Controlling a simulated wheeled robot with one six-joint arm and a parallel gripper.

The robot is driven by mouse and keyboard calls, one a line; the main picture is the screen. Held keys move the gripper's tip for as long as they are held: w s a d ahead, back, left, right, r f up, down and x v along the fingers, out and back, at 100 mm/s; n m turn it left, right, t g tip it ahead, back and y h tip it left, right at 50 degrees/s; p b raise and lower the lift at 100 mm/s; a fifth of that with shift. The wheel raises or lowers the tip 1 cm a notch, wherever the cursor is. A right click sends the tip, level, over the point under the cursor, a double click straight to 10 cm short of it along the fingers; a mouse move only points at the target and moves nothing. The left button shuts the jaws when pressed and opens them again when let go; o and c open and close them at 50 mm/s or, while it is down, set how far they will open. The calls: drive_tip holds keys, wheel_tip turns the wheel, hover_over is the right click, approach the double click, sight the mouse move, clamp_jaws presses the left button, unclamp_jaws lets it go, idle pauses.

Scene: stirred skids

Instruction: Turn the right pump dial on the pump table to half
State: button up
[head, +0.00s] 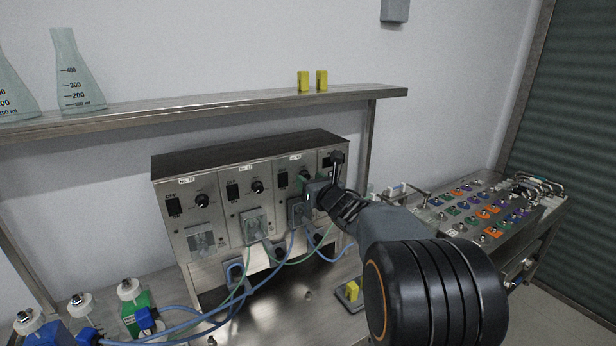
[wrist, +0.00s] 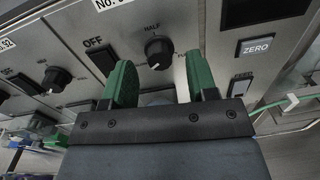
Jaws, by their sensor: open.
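The right pump dial (wrist: 158,53) is a black round knob on the steel panel, with HALF printed above it and a small white mark low on its face. My gripper (wrist: 160,68) is open, its two green fingers on either side of the view just below the dial. The dial shows in the gap between the fingertips; I cannot tell whether they touch it. In the head view my gripper (head: 308,184) is at the right part of the pump box (head: 250,158) and largely hides this dial.
Two other pump dials (head: 202,200) (head: 257,187) sit to the left on the box. Blue and green tubes hang in front. A ZERO button (wrist: 256,45) is on the panel to the right. A shelf (head: 220,102) runs above with flasks and yellow blocks.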

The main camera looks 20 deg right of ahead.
drive_tip(key=shift+w, duration=0.7)
drive_tip(key=c, duration=0.9)
